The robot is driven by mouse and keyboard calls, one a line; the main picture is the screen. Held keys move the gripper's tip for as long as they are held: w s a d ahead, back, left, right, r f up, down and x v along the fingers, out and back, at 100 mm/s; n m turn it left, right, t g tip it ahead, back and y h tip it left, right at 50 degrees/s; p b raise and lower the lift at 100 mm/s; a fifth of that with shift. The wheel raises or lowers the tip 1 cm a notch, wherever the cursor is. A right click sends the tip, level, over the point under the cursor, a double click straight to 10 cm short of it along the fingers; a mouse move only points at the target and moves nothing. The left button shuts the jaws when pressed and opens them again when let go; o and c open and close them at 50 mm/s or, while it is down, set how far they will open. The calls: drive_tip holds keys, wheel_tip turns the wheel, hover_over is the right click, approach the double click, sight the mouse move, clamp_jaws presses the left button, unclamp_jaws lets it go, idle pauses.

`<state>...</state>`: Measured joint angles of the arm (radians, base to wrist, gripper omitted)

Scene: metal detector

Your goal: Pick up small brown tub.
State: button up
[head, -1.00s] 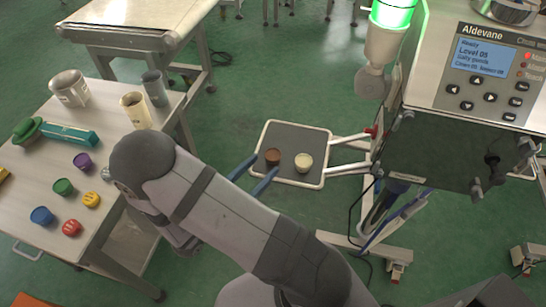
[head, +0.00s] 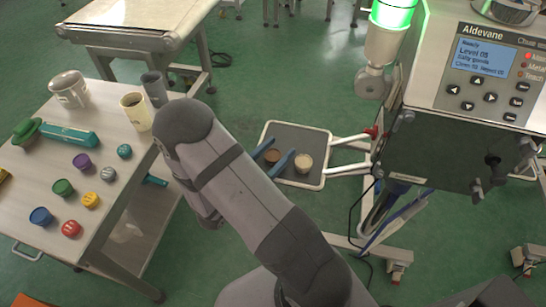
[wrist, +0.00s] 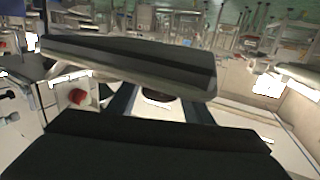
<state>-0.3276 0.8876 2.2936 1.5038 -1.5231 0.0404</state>
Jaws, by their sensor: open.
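The small brown tub (head: 271,157) stands on a dark grey tray with a pale rim (head: 263,136). A cream-coloured tub (head: 304,163) stands to its right on the same tray. My gripper (head: 274,156) is open, with its blue fingers on either side of the brown tub in the head view; one finger passes between the two tubs. I cannot tell whether the fingers touch the tub or how high they are. In the wrist view, a small dark round shape with a pale edge (wrist: 157,97) shows between the fingers, partly hidden and blurred.
The metal detector (head: 440,140) rises right of the tray. My arm hides part of this table.

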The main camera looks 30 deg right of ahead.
drive_tip(key=shift+x, duration=1.1)
drive_tip(key=c, duration=0.8)
drive_tip(key=shift+r, duration=0.1)
wheel_tip(320, 180, up, 10)
drive_tip(key=p, duration=0.2)
